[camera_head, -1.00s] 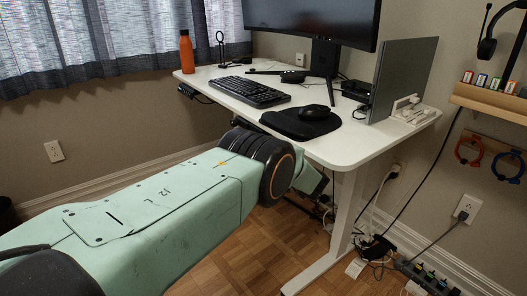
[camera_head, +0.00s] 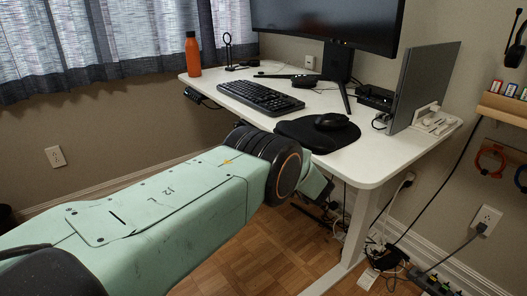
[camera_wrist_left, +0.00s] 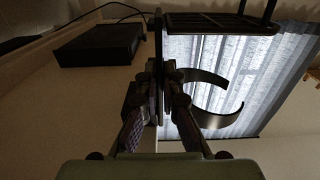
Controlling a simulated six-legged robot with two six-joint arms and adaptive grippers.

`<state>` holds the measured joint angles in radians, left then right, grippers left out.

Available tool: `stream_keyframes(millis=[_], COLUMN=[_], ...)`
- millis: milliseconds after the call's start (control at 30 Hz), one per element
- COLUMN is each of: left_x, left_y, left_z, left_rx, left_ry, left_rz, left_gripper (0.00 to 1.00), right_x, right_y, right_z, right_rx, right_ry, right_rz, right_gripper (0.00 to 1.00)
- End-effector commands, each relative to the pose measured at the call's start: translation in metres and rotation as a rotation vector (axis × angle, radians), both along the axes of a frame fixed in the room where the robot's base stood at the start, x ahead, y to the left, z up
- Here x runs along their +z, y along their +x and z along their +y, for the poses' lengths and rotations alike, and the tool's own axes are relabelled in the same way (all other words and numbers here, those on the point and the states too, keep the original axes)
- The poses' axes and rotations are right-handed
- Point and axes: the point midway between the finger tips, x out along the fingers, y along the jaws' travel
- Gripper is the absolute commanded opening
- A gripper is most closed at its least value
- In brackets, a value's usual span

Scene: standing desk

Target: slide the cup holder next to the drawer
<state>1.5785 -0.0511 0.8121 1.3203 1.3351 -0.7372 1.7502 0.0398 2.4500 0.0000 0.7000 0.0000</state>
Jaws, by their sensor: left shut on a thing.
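In the left wrist view my left gripper (camera_wrist_left: 160,100) is shut on the dark stem of the cup holder (camera_wrist_left: 218,112), whose curved black arms reach out to the right against the bright curtain. Where the holder meets the desk is hidden behind my fingers. A flat black box (camera_wrist_left: 100,44), which may be the drawer, sits on the pale desk surface at the upper left, apart from the holder. My right gripper is not in view.
The white desk (camera_head: 372,168) bears a keyboard (camera_head: 262,97), a mouse pad (camera_head: 306,136), a monitor (camera_head: 320,22) and an orange bottle (camera_head: 193,55). A dark slatted thing (camera_wrist_left: 215,22) is at the top of the wrist view. Cables hang by the desk leg (camera_head: 362,215).

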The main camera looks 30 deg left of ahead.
Motion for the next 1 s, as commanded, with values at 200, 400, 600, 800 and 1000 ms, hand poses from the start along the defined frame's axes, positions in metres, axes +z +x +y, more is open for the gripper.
stream_keyframes(millis=[200, 400, 600, 800, 1000], left_x=[0.0021, 0.0019, 0.0018, 0.0013, 0.0007], left_y=[0.0001, -0.0004, -0.0004, -0.0004, -0.0005], left_z=[-0.0048, -0.006, -0.0057, -0.0042, -0.0027], left_rx=[-0.004, -0.003, -0.003, -0.001, 0.0], left_ry=[0.001, 0.001, 0.002, 0.001, 0.001], left_rz=[-0.004, -0.004, -0.004, -0.003, -0.001], left_gripper=[0.0, 0.0, 0.0, 0.21, 0.28], right_x=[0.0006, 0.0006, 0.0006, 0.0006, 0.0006], right_y=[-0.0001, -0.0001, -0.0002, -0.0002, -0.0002], right_z=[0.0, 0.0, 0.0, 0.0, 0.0], right_rx=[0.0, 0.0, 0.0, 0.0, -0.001], right_ry=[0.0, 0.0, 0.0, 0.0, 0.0], right_rz=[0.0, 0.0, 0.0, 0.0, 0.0], right_gripper=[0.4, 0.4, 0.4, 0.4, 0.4])
